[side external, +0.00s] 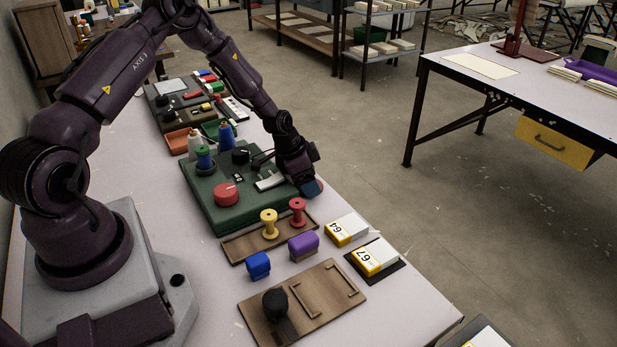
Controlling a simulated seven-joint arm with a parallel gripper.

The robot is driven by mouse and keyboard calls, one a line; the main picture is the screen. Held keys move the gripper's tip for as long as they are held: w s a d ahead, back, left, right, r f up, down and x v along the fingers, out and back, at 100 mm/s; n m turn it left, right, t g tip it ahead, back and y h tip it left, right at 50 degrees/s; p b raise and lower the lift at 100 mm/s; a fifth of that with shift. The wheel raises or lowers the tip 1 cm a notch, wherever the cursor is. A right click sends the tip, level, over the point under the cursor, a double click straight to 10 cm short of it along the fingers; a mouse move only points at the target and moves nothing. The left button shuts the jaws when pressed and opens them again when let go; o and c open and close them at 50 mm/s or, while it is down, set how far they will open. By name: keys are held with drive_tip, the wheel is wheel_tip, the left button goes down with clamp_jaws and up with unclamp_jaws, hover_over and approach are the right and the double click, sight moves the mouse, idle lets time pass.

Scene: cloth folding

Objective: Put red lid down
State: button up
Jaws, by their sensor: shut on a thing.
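A round red piece (226,194), which may be the red lid, sits on the near left part of a green board (205,222). It is apart from my gripper. My gripper (311,187) is at the right edge of the green board, pointing down. A small dark blue piece shows at its fingertips, and the jaws are shut on it. The fingers are small and partly hidden, so its exact shape and whether it touches the board cannot be told.
Red and yellow spools (269,224) stand on a wooden tray (236,248) in front of the board. Blue and purple blocks (303,247), numbered yellow-and-white boxes (347,229) and a brown wooden board (334,318) lie nearer. Bare table shows at the front right.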

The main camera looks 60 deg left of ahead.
drive_tip(key=o, duration=0.6)
drive_tip(key=shift+o, duration=0.2)
drive_tip(key=v, duration=1.1)
drive_tip(key=s+d+r+y, duration=0.1)
drive_tip(key=s+d+r, duration=0.2)
drive_tip(key=r, duration=0.3)
drive_tip(key=s+d+r+n+y, duration=0.1)
drive_tip(key=s+d+r, duration=0.15)
drive_tip(key=r, duration=0.25)
drive_tip(key=s+d+r+y, duration=0.1)
drive_tip(key=s+d+r, duration=0.15)
drive_tip(key=r, duration=0.35)
drive_tip(key=s+d+r+n, duration=0.1)
drive_tip(key=s+d+r, duration=0.2)
drive_tip(key=s, duration=0.4)
drive_tip(key=s+d+r+n+t+h, duration=0.1)
drive_tip(key=s+d+r+n, duration=0.1)
drive_tip(key=s+d+r, duration=0.2)
drive_tip(key=s, duration=0.2)
drive_tip(key=shift+s+d+t, duration=0.3)
drive_tip(key=shift+s+d, duration=0.05)
drive_tip(key=shift+s, duration=0.05)
drive_tip(key=shift+r, duration=0.2)
